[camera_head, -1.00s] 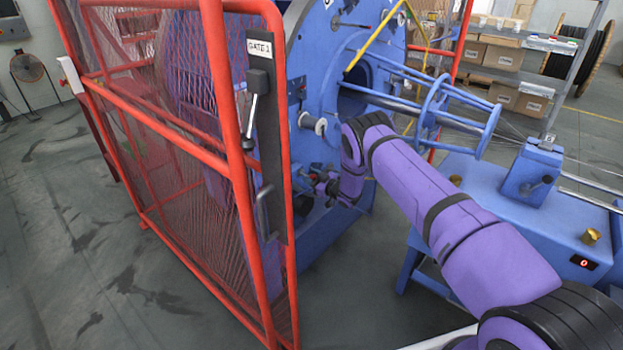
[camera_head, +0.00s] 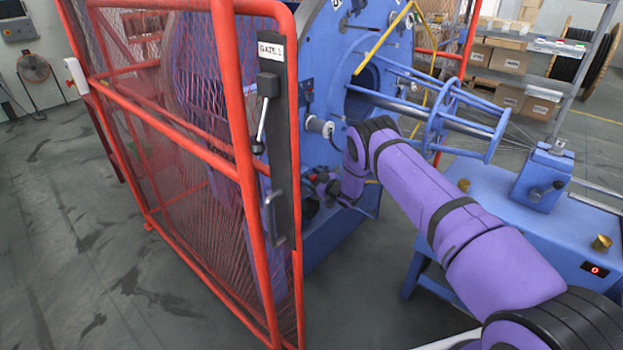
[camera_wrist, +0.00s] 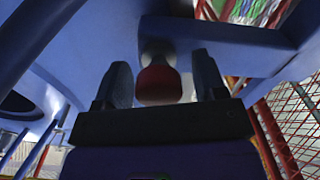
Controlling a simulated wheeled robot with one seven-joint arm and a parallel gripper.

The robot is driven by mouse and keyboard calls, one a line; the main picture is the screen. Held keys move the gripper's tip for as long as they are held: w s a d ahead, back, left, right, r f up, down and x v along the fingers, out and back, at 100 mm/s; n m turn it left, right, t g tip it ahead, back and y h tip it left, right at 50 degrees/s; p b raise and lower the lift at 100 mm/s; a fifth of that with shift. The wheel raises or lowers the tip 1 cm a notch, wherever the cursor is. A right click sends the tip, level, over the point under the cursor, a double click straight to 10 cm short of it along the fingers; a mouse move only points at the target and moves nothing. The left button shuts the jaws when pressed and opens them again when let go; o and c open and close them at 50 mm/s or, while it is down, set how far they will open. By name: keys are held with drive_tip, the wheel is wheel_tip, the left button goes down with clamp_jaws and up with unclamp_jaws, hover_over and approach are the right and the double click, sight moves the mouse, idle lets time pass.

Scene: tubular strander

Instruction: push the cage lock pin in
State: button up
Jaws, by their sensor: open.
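The cage lock pin, as I take it, shows in the wrist view as a dark red rounded knob (camera_wrist: 158,86) on a pale stem against a blue part. My gripper (camera_wrist: 160,82) is open, with one dark finger on each side of the knob and visible gaps between. Whether the palm touches the knob I cannot tell. In the head view my gripper (camera_head: 322,187) is low on the blue machine face, just right of the red gate. It is small and dark there, and the pin cannot be made out clearly.
The blue strander (camera_head: 345,60) is behind, and a blue bench (camera_head: 520,220) stands right. Floor at left is clear.

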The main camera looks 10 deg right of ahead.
drive_tip(key=v, duration=1)
drive_tip(key=shift+s, duration=0.2)
drive_tip(key=shift+d, duration=0.15)
